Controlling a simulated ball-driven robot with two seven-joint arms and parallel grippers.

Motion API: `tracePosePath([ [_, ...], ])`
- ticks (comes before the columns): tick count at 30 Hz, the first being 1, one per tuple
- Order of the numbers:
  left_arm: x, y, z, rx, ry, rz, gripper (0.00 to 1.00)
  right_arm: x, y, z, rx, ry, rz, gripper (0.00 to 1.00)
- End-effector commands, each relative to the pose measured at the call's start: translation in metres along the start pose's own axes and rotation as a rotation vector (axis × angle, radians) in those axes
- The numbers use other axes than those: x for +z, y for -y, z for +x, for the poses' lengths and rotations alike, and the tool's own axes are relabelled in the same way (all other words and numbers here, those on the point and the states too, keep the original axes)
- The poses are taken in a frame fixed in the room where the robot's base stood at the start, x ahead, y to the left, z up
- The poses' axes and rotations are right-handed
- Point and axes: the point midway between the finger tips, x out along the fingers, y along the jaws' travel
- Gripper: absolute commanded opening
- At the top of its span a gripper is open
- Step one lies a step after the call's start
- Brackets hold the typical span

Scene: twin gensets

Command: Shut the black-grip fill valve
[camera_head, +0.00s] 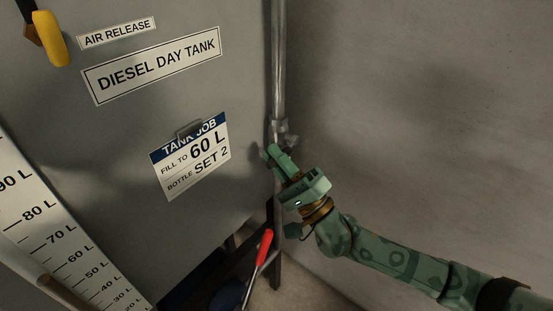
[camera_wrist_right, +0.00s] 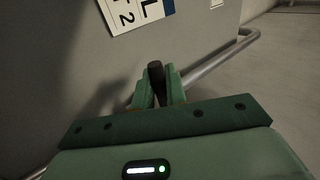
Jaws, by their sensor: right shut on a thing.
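The black grip (camera_wrist_right: 156,73) of the fill valve shows in the right wrist view, upright between the two green fingers of my right gripper (camera_wrist_right: 160,88). In the head view, my right gripper (camera_head: 273,154) is at the vertical pipe (camera_head: 279,65) beside the tank's right edge. It is shut on the black grip, which its fingers hide in the head view. The valve body (camera_head: 283,130) shows only in part just above the fingers, so I cannot tell the valve's position. My left gripper is not in view.
The grey diesel day tank (camera_head: 120,125) fills the left, with a job card (camera_head: 190,157) and a level scale (camera_head: 45,225). A red-grip lever (camera_head: 265,246) is below my right gripper. A yellow handle (camera_head: 50,38) is at top left. A bare wall (camera_head: 430,90) stands right.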

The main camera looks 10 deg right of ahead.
Motion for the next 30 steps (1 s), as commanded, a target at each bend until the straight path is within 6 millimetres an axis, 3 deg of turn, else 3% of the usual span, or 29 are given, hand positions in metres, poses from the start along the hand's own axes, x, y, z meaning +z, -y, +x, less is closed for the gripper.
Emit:
tracePosePath([
  [13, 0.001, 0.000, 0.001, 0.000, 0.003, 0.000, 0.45, 0.001, -0.003, -0.002, 0.006, 0.008, -0.009, 0.00],
  [15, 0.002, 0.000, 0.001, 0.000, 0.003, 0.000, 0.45, 0.001, -0.003, -0.002, 0.006, 0.008, -0.009, 0.27],
  [16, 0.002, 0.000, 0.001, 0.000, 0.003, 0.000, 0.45, 0.001, -0.003, -0.002, 0.006, 0.008, -0.009, 0.31],
  [25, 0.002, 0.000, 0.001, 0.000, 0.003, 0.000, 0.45, 0.000, -0.002, -0.003, 0.003, 0.007, -0.009, 0.31],
  [30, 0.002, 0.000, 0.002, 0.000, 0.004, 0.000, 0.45, 0.000, -0.003, -0.024, 0.006, 0.005, -0.010, 0.31],
])
